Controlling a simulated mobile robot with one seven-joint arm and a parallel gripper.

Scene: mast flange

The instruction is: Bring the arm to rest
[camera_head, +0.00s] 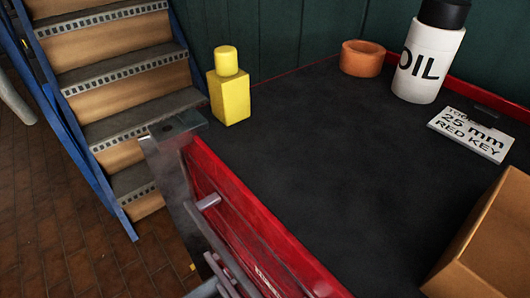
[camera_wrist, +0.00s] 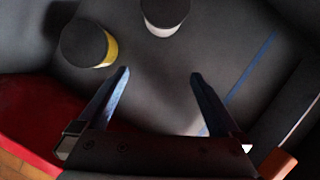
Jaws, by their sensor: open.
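My gripper (camera_wrist: 160,74) shows in the wrist view with its two fingers spread apart and nothing between them. The fingers point up the picture over a dark grey surface (camera_wrist: 150,95). Beyond the left fingertip stands a round dark-topped piece with a yellow side (camera_wrist: 107,52). Beyond the fingertips, near the top edge, is a round dark-topped piece with a white side (camera_wrist: 165,31). Both are apart from the fingers. I cannot make out my gripper in the head view.
A black bench top (camera_head: 310,145) carries a yellow bottle (camera_head: 232,96), an orange ring-like pot (camera_head: 362,58), an OIL bottle (camera_head: 428,65), a "25 mm RED KEY" sign (camera_head: 470,134) and a cardboard box (camera_head: 490,245). Stairs (camera_head: 115,58) rise at left. The bench middle is clear.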

